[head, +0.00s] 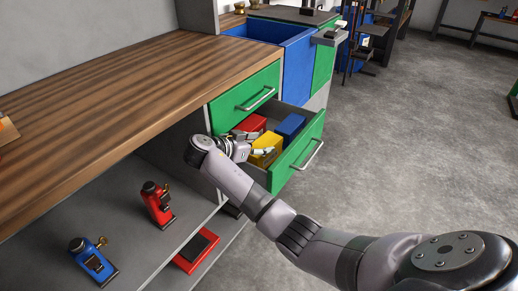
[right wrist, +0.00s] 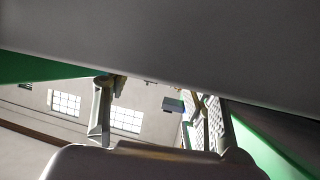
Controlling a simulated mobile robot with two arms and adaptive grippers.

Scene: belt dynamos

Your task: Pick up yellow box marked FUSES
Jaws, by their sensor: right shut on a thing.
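The yellow box (head: 267,146) is in the open lower green drawer (head: 300,150), between a red box (head: 250,126) and a blue box (head: 290,127). No lettering on it can be read from here. My right gripper (head: 256,152) reaches into the drawer from the front left and is shut on the yellow box, with its fingers against the near side. In the right wrist view the two fingers (right wrist: 160,118) show, but the yellow box cannot be made out. My left gripper is not in view.
Another green drawer (head: 245,92) above is shut, close over the boxes. A wooden worktop (head: 120,100) is at the left. Below it a red device (head: 157,204) and a blue device (head: 92,261) stand on a grey shelf. The floor (head: 400,140) at the right is clear.

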